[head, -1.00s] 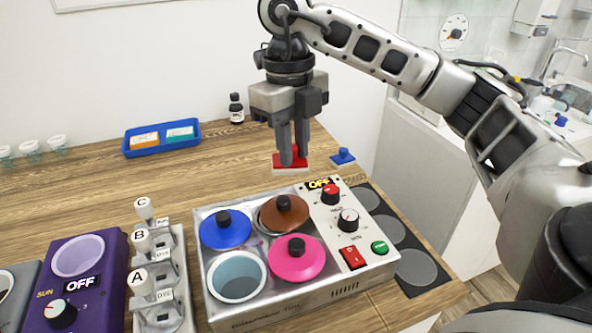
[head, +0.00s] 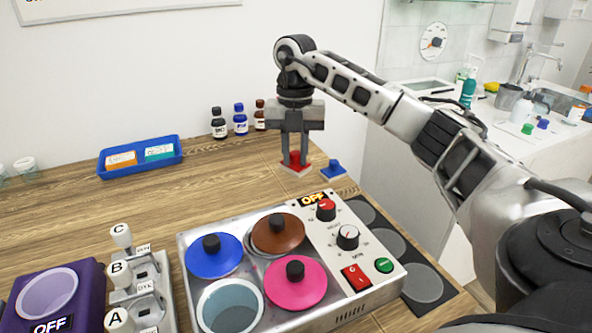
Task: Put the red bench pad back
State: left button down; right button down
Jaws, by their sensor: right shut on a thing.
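The red bench pad (head: 297,168), a small flat square with a knob on top, is at the back right of the wooden table. My right gripper (head: 295,154) points straight down and is shut on the pad's knob. The pad looks level and is at or just above the table top; I cannot tell whether it touches. A similar blue pad (head: 333,171) lies just to its right, with a small gap between them. My left gripper is not in view.
A heating unit (head: 386,288) with blue, brown and pink lids stands in front. Dark round mats (head: 424,284) lie to its right. Several bottles (head: 240,121) and a blue tray (head: 111,172) are at the back. Labelled levers (head: 121,272) and a purple box (head: 85,300) stand at front left.

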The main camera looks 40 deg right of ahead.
aim_at(296, 158)
jog(key=f, duration=0.1)
jog(key=w+d+f, duration=0.1)
jog(key=f, duration=0.1)
jog(key=shift+w+d, duration=0.35)
jog(key=shift+d, duration=0.05)
jog(key=shift+w+d+f+p, duration=0.1)
jog(key=shift+f+p, duration=0.25)
jog(key=shift+f, duration=1.25)
jog(key=shift+f, duration=0.15)
jog(key=c, duration=1.3)
grip_release()
jog(key=shift+o, duration=0.2)
notch_tip(296, 158, up, 12)
jog(key=shift+w+d, duration=0.35)
jog(key=shift+s, duration=0.1)
